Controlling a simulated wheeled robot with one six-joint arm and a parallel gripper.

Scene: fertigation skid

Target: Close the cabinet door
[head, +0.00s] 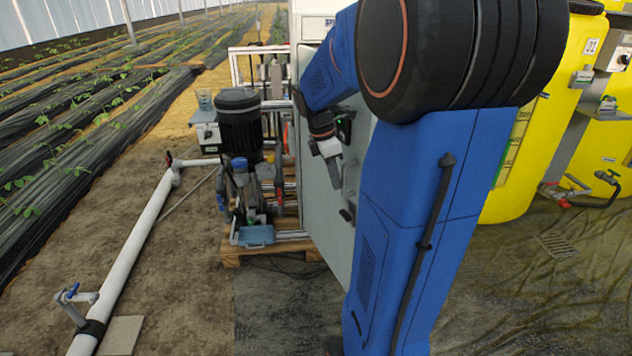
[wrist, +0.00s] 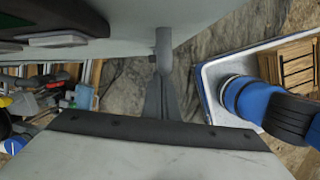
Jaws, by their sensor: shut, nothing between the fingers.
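The cabinet door (head: 318,205) is a light grey panel standing open, seen at a steep angle in the head view. Part of it is hidden behind my blue arm. My gripper (head: 337,178) is on the door's face side, close to the panel. In the wrist view my gripper (wrist: 163,45) is shut and empty, its tips reaching the door's grey surface (wrist: 215,12); I cannot tell whether they touch. A dark fitting with a green part (wrist: 50,22) is on the door beside the fingers. The cabinet (head: 312,28) shows only at its top, behind my arm.
A black-topped pump (head: 239,120) and pipework stand on a wooden pallet (head: 232,250) left of the door. Yellow tanks (head: 515,185) stand at the right. A white pipe (head: 130,260) runs along the ground at left. The floor (head: 285,315) in front of the pallet is mostly clear.

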